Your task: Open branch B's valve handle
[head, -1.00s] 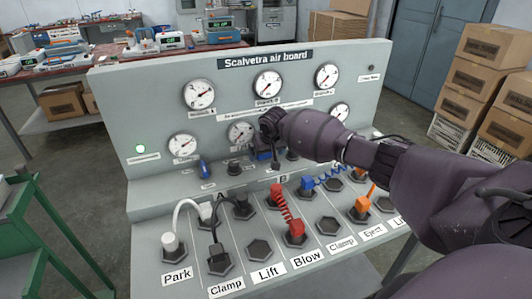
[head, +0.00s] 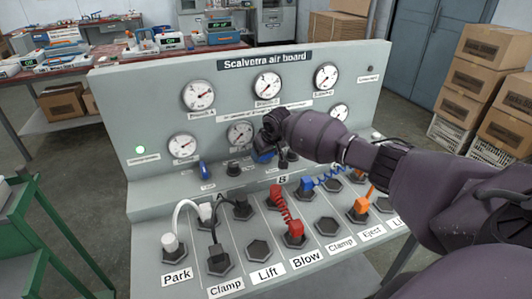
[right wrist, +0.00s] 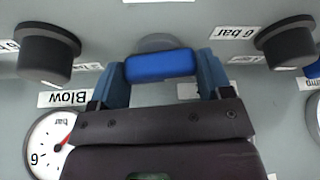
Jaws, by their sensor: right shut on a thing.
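The air board (head: 110,110) stands in front of me with gauges, knobs and valve handles. Branch B's blue valve handle (right wrist: 160,65) sits between my right gripper's fingers in the right wrist view. In the head view it is largely hidden by the gripper. My right gripper (head: 264,156) is at the middle of the board and shut on this handle; its fingers also show in the wrist view (right wrist: 162,72). Branch A's blue handle (head: 203,169) stands upright to the left. My left gripper is not in view.
Black knobs (right wrist: 48,52) and (right wrist: 287,42) flank the handle in the wrist view. Below are hexagonal ports with a red coiled hose (head: 284,207), a blue coiled hose (head: 326,180) and a white hose (head: 184,205). A green lamp (head: 140,149) shines at left.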

